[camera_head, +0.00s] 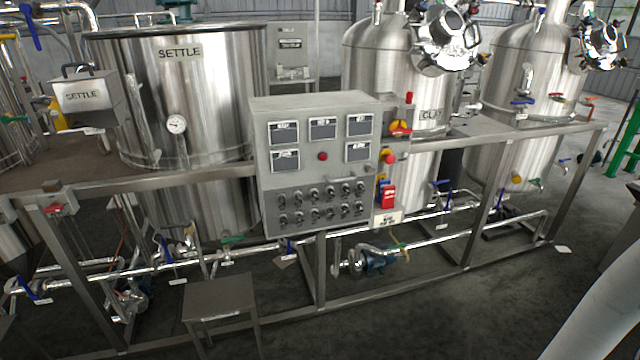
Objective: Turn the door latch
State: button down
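I cannot make out a door latch for certain. A grey control cabinet (318,170) with small displays, a red button and rows of knobs is mounted on the steel frame in the middle. Any of these is too small to identify as a latch. My gripper is not in view. A pale rounded shape at the lower right is probably part of my arm.
A large steel tank (205,90) marked SETTLE stands behind the cabinet at left. Two domed tanks (375,75) (520,90) stand at right. Pipes with blue-handled valves run low behind the frame rail (130,184). A small metal stool (222,297) stands in front. The floor (450,315) at front right is clear.

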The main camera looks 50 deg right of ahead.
aim_at(369, 169)
jog(key=z, duration=1.25)
